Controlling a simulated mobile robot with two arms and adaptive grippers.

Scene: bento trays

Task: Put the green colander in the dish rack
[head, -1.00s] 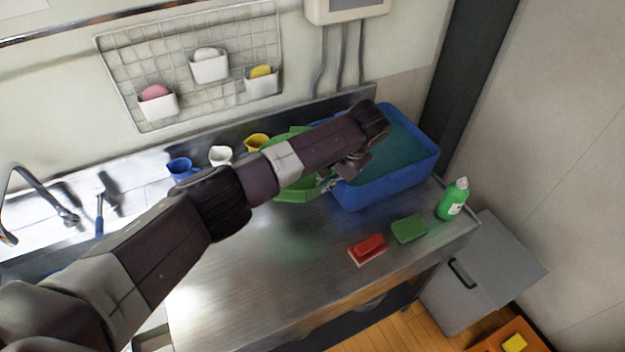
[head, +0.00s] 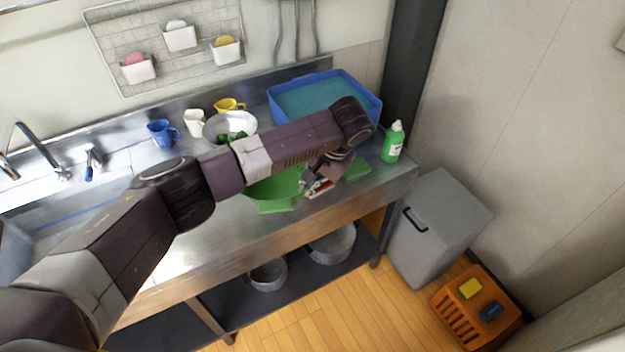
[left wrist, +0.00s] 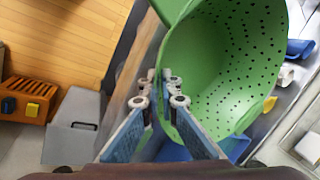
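The green colander (head: 272,190) is partly behind my left arm in the head view. Its perforated bowl (left wrist: 235,65) fills the upper right of the left wrist view. My left gripper (head: 318,182) is at the colander's right side; in the left wrist view its two fingers (left wrist: 160,95) close around the colander's rim. The colander appears held above the steel counter near its front edge. I cannot make out a dish rack in these frames. My right gripper is not in view.
A blue tub of water (head: 372,103) stands at the back right, with a green bottle (head: 393,142) beside it. A grey bin (head: 440,225) and orange crate (head: 470,325) stand on the floor.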

